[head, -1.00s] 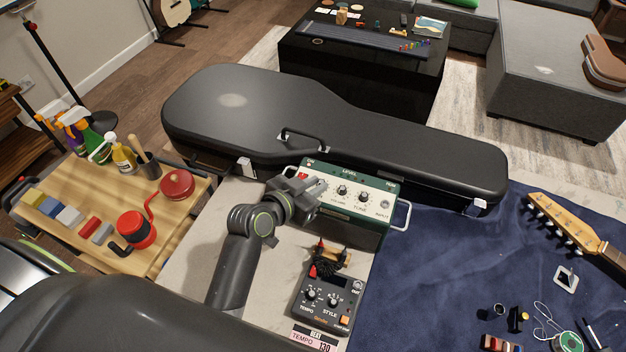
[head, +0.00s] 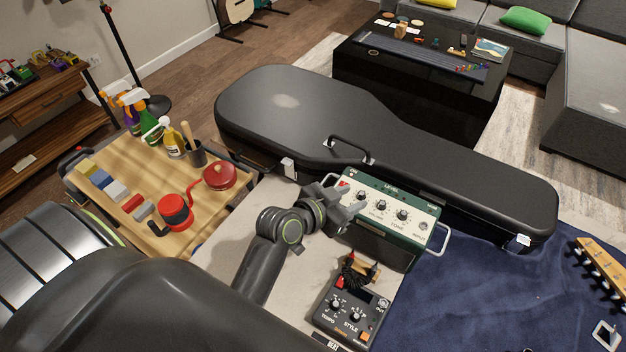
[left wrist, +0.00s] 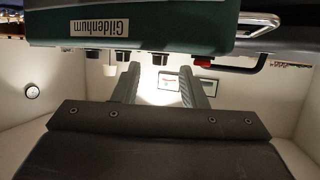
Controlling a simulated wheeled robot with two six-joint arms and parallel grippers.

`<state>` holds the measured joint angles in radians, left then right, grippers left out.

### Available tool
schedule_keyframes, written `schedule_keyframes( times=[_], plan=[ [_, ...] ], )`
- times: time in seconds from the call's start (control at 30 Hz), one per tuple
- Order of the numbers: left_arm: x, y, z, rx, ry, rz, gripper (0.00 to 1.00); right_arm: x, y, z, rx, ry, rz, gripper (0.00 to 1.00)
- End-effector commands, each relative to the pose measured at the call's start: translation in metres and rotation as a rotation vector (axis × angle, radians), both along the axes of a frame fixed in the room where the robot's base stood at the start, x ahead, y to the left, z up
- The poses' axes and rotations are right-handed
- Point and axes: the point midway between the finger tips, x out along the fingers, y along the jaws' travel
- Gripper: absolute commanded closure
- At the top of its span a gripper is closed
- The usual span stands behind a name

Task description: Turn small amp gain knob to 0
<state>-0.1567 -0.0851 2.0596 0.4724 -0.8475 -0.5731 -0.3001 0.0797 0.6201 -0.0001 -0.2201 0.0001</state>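The small amp (head: 385,240) is a green box with a cream control panel, standing in front of the guitar case. Its gain knob (head: 361,196) is the leftmost black knob of the row, close to the fingertips of my left gripper (head: 352,207). In the left wrist view the amp is upside down. There the two fingers of my left gripper (left wrist: 160,75) stand apart, with the gain knob (left wrist: 160,58) between their tips. Contact with the knob cannot be made out, and its setting is not readable. My right gripper is not in view.
Two more knobs (head: 402,214) sit right of the gain knob, and a red switch (left wrist: 212,37) is beside it. A black pedal (head: 348,312) stands in front of the amp. The black guitar case (head: 300,115) lies behind. A blue cloth (head: 480,290) lies right.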

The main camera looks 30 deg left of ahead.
Motion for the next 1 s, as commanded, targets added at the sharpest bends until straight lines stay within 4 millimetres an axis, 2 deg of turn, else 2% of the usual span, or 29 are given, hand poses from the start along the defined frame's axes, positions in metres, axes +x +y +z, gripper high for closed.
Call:
schedule_keyframes(
  times=[0.63, 0.8, 1.0],
  plan=[
    [-0.114, 0.043, 0.048, 0.004, 0.003, -0.003, 0.61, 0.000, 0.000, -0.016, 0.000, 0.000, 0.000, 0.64],
    [-0.129, 0.049, 0.057, 0.001, 0.004, 0.000, 0.61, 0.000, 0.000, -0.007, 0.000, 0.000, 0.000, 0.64],
    [-0.135, 0.051, 0.060, -0.001, 0.001, -0.001, 0.61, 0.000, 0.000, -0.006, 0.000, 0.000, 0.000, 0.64]
  ],
)
